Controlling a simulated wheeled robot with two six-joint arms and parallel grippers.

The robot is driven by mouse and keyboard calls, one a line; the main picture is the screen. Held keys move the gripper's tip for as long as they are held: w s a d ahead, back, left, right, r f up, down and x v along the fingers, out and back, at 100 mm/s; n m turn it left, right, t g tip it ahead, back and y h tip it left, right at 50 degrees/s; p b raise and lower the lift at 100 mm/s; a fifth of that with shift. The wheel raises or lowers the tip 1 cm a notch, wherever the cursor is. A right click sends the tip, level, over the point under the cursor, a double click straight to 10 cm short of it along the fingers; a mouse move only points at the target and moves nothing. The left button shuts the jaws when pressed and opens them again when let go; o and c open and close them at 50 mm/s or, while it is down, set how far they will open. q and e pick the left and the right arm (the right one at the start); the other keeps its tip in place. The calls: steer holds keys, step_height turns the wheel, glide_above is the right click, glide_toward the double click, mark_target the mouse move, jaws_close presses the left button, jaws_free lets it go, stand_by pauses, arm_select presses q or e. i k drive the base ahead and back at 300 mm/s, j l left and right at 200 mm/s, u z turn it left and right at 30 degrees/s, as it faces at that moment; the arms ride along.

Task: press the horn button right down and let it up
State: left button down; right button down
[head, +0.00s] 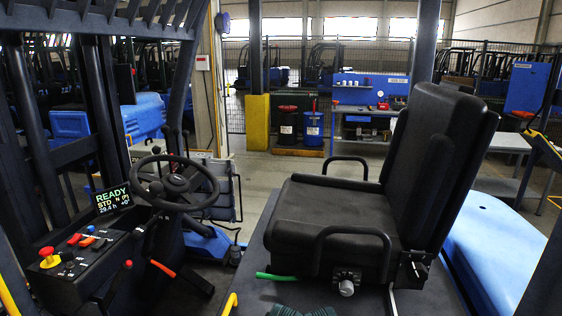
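The black steering wheel (203,204) stands at the left of the cab in the head view. Its dark round hub (176,183) shows at the centre; I cannot tell whether this is the horn button or whether it is pressed. A side console (100,262) lies left of the wheel, with a red mushroom knob on a yellow base (48,256) and small red, orange and blue controls (86,240). No horn label is readable. Neither of my grippers shows in the head view.
A display (112,199) reading READY stands behind the console. A black seat (335,215) with armrests fills the middle right. Dark mast uprights (105,110) stand at the left. A red-tipped lever (121,275) rises beside the console. Open floor (265,180) lies beyond.

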mark_target(177, 180)
steer(key=u, duration=1.4)
steer(key=j+u, duration=0.15)
steer(key=i+j, duration=0.15)
steer(key=j, duration=0.15)
steer(key=i+j, duration=0.15)
steer(key=j, duration=0.15)
steer(key=i+j, duration=0.1)
steer(key=j, duration=0.25)
